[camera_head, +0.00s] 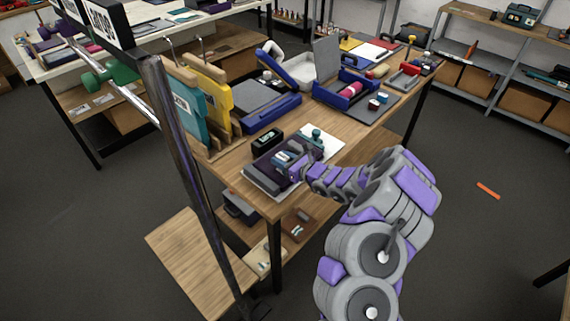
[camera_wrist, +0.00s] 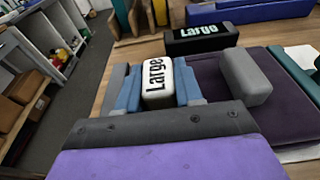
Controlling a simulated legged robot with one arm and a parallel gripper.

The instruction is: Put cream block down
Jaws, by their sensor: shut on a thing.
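In the wrist view, the cream block (camera_wrist: 158,86), with the black word "Large" on its top, sits between the two blue fingers of my gripper (camera_wrist: 158,98). The fingers are shut on it. In the head view, my gripper (camera_head: 286,158) is low over the dark purple pad at the near end of the wooden table (camera_head: 233,166). The pad (camera_wrist: 287,112) lies to the right of the block in the wrist view. I cannot tell whether the block touches the surface below.
A black block reading "Largo" (camera_wrist: 201,38) stands beyond my gripper. A grey block (camera_wrist: 245,77) is on the pad, right of the fingers. A teal stamp-like object (camera_head: 316,134) stands beyond the pad. Yellow (camera_head: 217,98) and teal (camera_head: 186,112) upright boards stand at the table's left.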

